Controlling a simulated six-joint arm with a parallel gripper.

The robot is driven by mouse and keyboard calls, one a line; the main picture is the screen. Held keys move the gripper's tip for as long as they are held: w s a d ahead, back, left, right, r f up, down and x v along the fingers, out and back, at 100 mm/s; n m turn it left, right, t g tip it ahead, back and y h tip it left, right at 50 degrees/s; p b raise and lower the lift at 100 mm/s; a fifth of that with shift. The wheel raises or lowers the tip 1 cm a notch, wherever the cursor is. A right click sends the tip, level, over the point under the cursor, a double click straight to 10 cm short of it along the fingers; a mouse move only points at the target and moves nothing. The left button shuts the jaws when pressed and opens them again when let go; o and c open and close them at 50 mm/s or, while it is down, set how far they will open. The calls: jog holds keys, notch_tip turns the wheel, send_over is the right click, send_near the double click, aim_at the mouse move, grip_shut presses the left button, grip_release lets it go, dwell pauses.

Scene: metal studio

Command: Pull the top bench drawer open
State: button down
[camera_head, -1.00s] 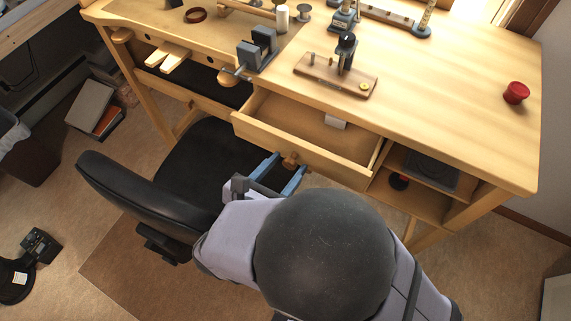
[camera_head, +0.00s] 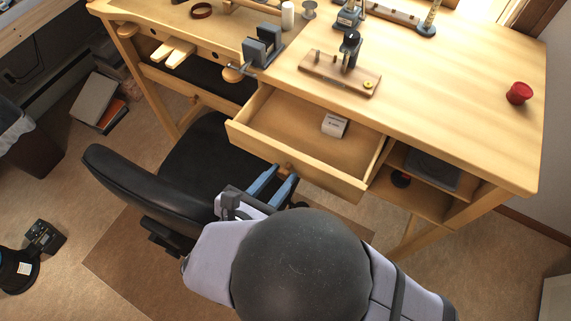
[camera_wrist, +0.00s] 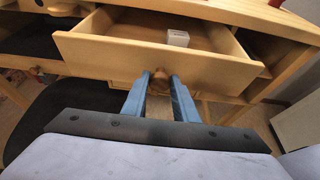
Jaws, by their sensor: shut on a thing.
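The top bench drawer (camera_head: 296,153) is pulled out from under the wooden bench top, with its inside showing. It also shows in the wrist view (camera_wrist: 110,52). A small white box (camera_head: 334,124) lies inside it towards the back right, and shows in the wrist view too (camera_wrist: 178,38). My gripper (camera_head: 277,179) has blue fingers and is at the drawer front. In the wrist view the gripper (camera_wrist: 160,80) is shut on the round wooden drawer knob (camera_wrist: 161,74). In the head view my fingers mostly hide the knob.
A black chair (camera_head: 150,190) stands just left of my arm. Open shelves (camera_head: 415,185) are right of the drawer. A vise (camera_head: 262,47), a wooden block with posts (camera_head: 338,75) and a red cup (camera_head: 519,93) stand on the bench top.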

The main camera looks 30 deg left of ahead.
jog(key=c, duration=1.4)
grip_release()
jog(key=shift+c, duration=0.2)
jog(key=shift+s+r, duration=0.15)
jog(key=shift+s, duration=0.3)
jog(key=shift+b+v, duration=0.45)
jog(key=shift+v, duration=0.7)
notch_tip(320, 180, up, 7)
jog(key=shift+w, duration=0.1)
